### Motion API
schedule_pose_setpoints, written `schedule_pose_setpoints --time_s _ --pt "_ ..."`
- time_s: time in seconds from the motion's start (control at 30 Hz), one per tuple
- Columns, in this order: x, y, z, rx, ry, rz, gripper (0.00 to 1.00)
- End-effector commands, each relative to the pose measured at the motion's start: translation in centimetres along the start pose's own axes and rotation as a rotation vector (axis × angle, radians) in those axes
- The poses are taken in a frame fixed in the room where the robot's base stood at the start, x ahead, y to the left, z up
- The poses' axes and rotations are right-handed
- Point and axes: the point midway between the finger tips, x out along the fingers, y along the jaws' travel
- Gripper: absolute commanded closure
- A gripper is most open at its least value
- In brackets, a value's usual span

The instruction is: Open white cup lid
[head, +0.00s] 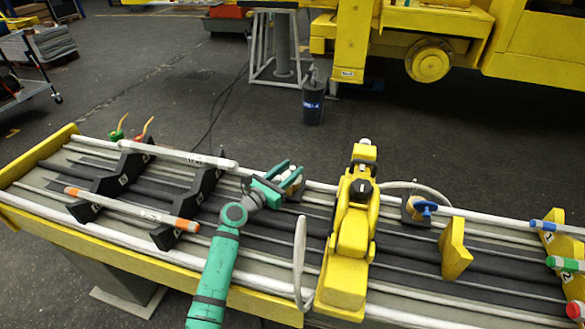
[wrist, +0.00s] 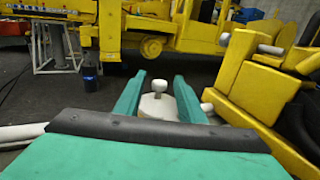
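My gripper (head: 289,174) is teal and sits at the end of my teal arm, over the middle of the long bench. In the wrist view its two fingers (wrist: 158,88) are spread apart. A white piece with a small round knob on top (wrist: 159,86), which looks like the white cup lid, stands upright between the fingers. Gaps show on both sides of the knob; I cannot tell whether the fingers touch the wider white part below. In the head view the fingers mostly hide this white piece. The cup below it is not clearly visible.
A yellow jointed machine (head: 350,230) stands close on the right of my gripper. A curved white hose (head: 300,262) rises between my arm and that machine. Black holders carry a white tube (head: 178,153) and an orange-banded tube (head: 130,208) on the left.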

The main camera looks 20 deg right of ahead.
Motion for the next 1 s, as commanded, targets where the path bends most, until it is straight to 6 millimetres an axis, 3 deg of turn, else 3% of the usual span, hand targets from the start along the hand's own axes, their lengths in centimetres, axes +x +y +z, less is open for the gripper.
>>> schedule_pose_setpoints --time_s 0.2,0.5,0.67,1.0 --pt "1.6 0.0 0.0 0.0 0.001 0.001 0.64" --pt "1.7 0.0 0.0 0.001 0.0 0.002 0.64" --pt "1.7 0.0 0.0 0.001 0.0 0.002 1.0" --pt "2.1 0.2 0.1 0.0 -0.001 -0.001 1.0"
